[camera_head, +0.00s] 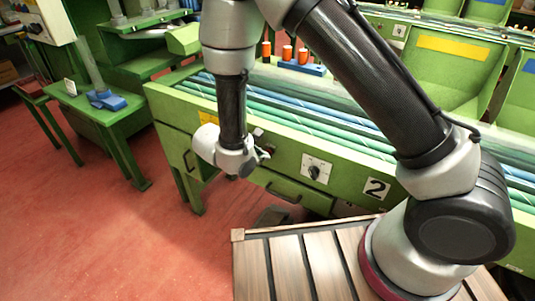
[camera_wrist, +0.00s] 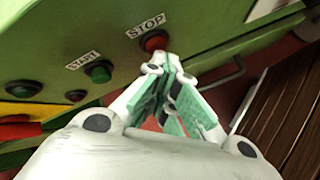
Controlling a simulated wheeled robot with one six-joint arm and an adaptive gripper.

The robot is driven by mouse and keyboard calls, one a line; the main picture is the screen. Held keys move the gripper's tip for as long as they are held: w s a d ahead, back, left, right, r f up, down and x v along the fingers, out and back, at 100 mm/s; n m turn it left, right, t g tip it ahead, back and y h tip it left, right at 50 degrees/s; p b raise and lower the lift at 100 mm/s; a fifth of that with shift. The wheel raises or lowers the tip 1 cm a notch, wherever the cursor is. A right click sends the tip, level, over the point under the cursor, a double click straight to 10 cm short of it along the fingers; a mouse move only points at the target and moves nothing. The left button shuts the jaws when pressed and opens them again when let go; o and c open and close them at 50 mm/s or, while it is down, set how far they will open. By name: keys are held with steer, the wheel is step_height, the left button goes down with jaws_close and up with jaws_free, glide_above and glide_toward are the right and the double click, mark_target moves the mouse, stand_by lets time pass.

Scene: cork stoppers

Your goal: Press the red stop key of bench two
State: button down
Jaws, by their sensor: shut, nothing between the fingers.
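In the wrist view the red stop key (camera_wrist: 154,41) sits on the green panel under a "STOP" label (camera_wrist: 145,25). The green start key (camera_wrist: 99,72) is to its left, under a "START" label (camera_wrist: 82,60). My gripper (camera_wrist: 174,72) is shut and empty, its green-padded fingertips just below the red key in the picture; I cannot tell whether they touch it. In the head view my gripper (camera_head: 263,155) is at the bench front, and the red key is hidden.
A dial on a white plate (camera_head: 315,170) and a drawer handle (camera_head: 283,194) are on the bench front. A small dark red button (camera_wrist: 76,96) and a green knob (camera_wrist: 23,89) lie farther left on the panel. Red floor is open at left.

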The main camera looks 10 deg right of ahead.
stand_by(0.4)
steer(key=shift+s+a, duration=0.45)
steer(key=shift+s, duration=0.2)
steer(key=shift+s+a, duration=0.8)
steer(key=shift+s, duration=0.2)
steer(key=shift+s+a, duration=0.75)
steer(key=shift+s, duration=0.25)
